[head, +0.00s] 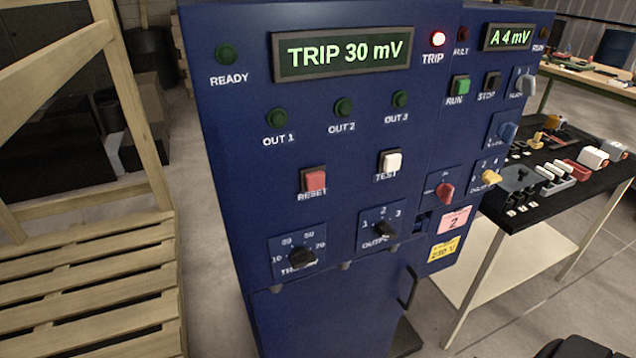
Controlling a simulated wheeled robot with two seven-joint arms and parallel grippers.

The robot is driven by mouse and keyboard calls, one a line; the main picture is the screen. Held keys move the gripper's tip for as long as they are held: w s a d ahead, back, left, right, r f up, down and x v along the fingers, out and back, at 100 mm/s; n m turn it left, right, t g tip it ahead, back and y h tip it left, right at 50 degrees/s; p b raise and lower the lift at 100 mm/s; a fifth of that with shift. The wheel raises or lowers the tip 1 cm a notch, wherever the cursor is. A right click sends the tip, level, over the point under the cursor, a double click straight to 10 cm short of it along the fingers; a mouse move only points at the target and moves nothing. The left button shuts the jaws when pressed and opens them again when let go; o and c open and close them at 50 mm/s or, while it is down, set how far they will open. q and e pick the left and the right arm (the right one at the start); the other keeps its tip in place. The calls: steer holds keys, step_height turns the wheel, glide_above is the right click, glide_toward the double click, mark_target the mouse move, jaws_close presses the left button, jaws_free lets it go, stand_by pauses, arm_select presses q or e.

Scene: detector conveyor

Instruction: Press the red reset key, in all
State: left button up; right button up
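The READY lamp (226,54) and the three OUT lamps are dark green and look unlit. Neither of my grippers is in view. Nothing covers the reset key.
Rotary knobs (303,257) sit below the keys, and a door handle (408,287) sticks out lower down. A wooden pallet frame (90,250) stands close on the left. A black-topped table (520,215) with several devices stands right. A dark shape cuts the bottom right edge.

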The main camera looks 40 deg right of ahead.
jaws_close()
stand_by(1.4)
